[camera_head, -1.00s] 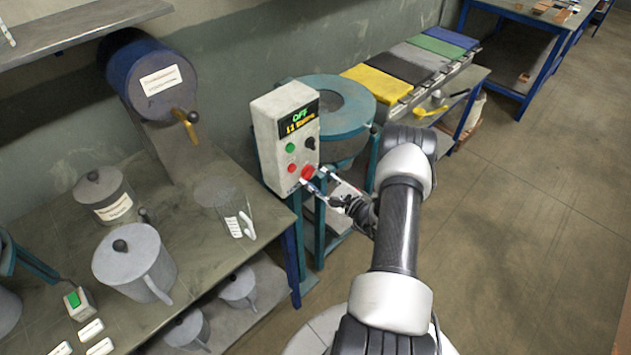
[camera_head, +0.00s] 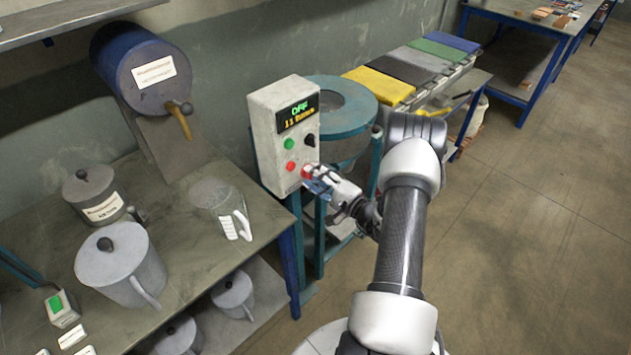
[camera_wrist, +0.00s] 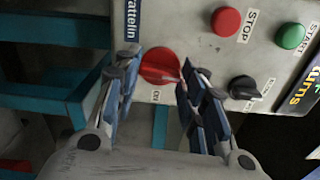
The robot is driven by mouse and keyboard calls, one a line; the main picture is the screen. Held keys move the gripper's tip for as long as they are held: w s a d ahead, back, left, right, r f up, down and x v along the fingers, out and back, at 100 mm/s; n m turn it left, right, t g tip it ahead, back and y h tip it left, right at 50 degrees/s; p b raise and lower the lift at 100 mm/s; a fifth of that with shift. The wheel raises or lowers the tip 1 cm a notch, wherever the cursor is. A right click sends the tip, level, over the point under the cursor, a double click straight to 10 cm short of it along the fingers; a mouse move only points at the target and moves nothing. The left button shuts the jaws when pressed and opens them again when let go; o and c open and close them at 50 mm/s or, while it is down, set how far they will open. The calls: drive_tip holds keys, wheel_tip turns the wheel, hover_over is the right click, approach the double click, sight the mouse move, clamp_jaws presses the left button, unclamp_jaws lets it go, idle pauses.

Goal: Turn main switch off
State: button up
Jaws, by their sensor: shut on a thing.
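The main switch, a red rotary knob (camera_head: 306,171), sits at the lower right of the grey control box front (camera_head: 265,118). It also shows in the wrist view (camera_wrist: 160,64), with its handle bar lying roughly level there. My gripper (camera_head: 315,180) is at the knob, shut on it. In the wrist view, the blue-padded fingers of my gripper (camera_wrist: 160,74) stand left and right of the knob. In the head view the fingers partly hide the knob. The box display (camera_head: 298,112) reads OFF, with a smaller line that looks like "11 Turns".
On the box are a red STOP button (camera_wrist: 227,21), a green START button (camera_wrist: 290,36) and a black selector (camera_wrist: 243,88). A teal round stand (camera_head: 345,105) is close behind the box. A table with metal jugs (camera_head: 120,262) is at left. Open floor (camera_head: 535,230) lies right.

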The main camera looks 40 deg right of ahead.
drive_tip(key=shift+n+b, duration=0.3)
drive_tip(key=shift+n, duration=0.2)
drive_tip(key=o, duration=1.1)
drive_tip(key=shift+c, duration=0.2)
drive_tip(key=s, duration=1.2)
drive_tip(key=shift+d, duration=0.45)
